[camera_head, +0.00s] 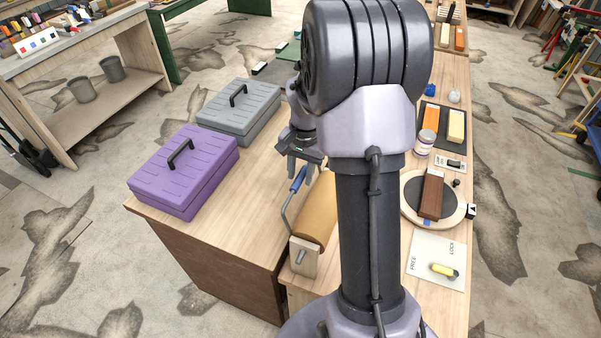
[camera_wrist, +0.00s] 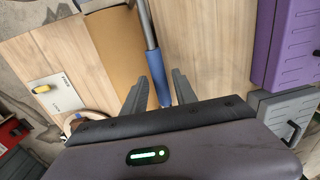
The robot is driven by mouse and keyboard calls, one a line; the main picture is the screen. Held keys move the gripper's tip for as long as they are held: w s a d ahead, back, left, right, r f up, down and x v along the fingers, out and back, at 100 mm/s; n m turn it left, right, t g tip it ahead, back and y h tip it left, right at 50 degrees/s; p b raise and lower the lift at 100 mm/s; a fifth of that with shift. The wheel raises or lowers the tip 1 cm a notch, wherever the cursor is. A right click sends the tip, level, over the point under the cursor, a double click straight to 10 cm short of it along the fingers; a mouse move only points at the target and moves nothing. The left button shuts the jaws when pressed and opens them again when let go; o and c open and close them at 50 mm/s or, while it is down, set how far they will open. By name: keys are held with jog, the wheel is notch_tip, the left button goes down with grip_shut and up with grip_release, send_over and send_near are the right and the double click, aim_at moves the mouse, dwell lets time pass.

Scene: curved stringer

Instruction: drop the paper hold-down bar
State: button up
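The paper hold-down bar is a bent metal rod with a blue grip (camera_head: 298,180); it stands up beside the brown paper roll (camera_head: 318,212). In the wrist view the blue grip (camera_wrist: 158,74) points from the rod toward my gripper, with the brown paper (camera_wrist: 112,45) to its left. My gripper (camera_head: 301,170) is open just above the grip, fingers pointing down. In the wrist view the gripper (camera_wrist: 160,84) has one finger on each side of the grip, with gaps visible. Whether it touches the grip cannot be told. My arm hides part of the roll.
A purple toolbox (camera_head: 184,172) and a grey toolbox (camera_head: 238,108) stand left on the bench. Right of my arm are a round turntable with a brown block (camera_head: 432,193), a jar (camera_head: 425,142) and a FREE/LOCK plate with a yellow lever (camera_head: 444,270). Bare bench lies front left.

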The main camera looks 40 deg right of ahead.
grip_shut()
dwell(1.2)
